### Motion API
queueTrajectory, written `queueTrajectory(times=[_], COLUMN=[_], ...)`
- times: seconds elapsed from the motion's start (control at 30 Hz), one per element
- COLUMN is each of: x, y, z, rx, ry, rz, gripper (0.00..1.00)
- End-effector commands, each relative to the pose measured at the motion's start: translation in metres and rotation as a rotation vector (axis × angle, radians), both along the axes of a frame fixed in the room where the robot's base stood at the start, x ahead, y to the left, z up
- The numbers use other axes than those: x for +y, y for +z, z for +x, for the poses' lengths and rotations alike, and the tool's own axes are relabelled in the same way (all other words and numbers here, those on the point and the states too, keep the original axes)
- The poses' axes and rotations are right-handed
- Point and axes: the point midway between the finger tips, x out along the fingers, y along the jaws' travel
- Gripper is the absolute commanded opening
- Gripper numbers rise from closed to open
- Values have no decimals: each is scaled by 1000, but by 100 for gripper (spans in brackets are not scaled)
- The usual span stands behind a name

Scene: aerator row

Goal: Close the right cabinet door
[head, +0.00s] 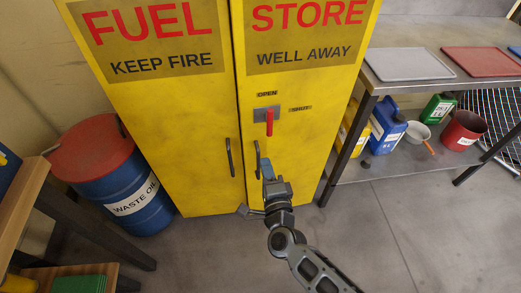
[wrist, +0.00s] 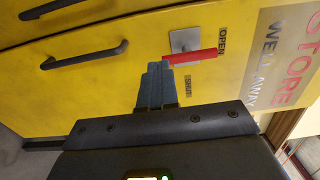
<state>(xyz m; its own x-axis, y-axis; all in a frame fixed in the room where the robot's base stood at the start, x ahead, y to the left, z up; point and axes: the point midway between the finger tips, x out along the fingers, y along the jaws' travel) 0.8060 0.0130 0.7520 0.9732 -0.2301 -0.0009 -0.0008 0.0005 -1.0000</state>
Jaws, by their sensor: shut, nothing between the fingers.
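The yellow cabinet's right door (head: 300,110) carries the words STORE and WELL AWAY. It looks about flush with the left door (head: 190,120); a small gap at the seam cannot be told. A red lever (head: 270,122) on a grey plate hangs down on the right door; it also shows in the wrist view (wrist: 195,56). A black pull handle (head: 257,160) sits below it, near the seam. My gripper (head: 267,165) is shut and empty in front of the right door, over the handle's lower part. In the wrist view its fingertips (wrist: 156,68) appear close to the lever's end; contact cannot be told.
A blue waste-oil drum (head: 115,180) with a red lid stands left of the cabinet. A metal bench (head: 410,85) with trays on top and containers on its lower shelf stands at the right. A wooden-topped table (head: 25,205) is at lower left. Grey floor (head: 400,220) is clear at lower right.

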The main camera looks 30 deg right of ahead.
Motion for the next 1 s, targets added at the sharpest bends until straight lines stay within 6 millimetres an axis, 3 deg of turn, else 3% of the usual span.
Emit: queueTrajectory(times=[0.4, 0.6, 1.0], x=[-19, -26, -30], y=[-1, -1, 0], z=[79, 108, 124], rx=[-2, -1, 0], ry=[-4, -3, -2], rz=[1, 0, 0], gripper=[0, 0, 0])
